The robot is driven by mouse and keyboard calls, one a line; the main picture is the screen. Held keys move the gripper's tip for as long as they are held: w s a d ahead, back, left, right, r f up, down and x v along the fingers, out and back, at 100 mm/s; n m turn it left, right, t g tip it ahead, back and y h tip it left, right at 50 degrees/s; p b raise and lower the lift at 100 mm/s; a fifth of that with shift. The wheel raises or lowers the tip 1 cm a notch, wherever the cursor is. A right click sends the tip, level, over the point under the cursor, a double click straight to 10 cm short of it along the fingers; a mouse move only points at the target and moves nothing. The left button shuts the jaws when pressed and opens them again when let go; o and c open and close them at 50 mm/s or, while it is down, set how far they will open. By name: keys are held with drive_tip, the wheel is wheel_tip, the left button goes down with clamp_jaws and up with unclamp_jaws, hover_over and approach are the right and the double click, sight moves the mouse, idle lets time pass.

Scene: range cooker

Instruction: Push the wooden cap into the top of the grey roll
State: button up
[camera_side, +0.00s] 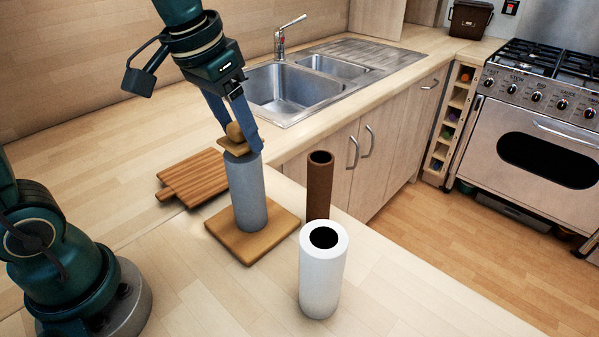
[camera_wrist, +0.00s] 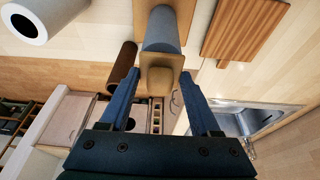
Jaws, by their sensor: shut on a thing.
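The grey roll (camera_side: 247,195) stands upright on a square wooden base (camera_side: 280,222). The wooden cap (camera_side: 234,146), a square plate with a round knob, is at the top of the roll and looks slightly tilted. My gripper (camera_side: 238,139) is shut on the cap by its knob, with blue fingers on either side. In the wrist view, the cap (camera_wrist: 161,78) sits between my fingertips (camera_wrist: 161,88), in front of the end of the grey roll (camera_wrist: 160,30). The cap hides the roll's opening, so I cannot tell whether any of it is inside.
A white roll (camera_side: 322,275) and a brown roll (camera_side: 319,185) stand to the right of the base. A striped cutting board (camera_side: 192,178) lies behind it at left. The sink (camera_side: 300,88) is farther back. The counter front is clear left of the white roll.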

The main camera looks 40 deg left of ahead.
drive_tip(key=shift+f, duration=0.65)
drive_tip(key=shift+r, duration=0.15)
drive_tip(key=shift+r, duration=0.65)
drive_tip(key=shift+f, duration=0.8)
idle(0.8)
drive_tip(key=o, duration=1)
drive_tip(key=shift+o, duration=0.2)
drive_tip(key=shift+r, duration=0.1)
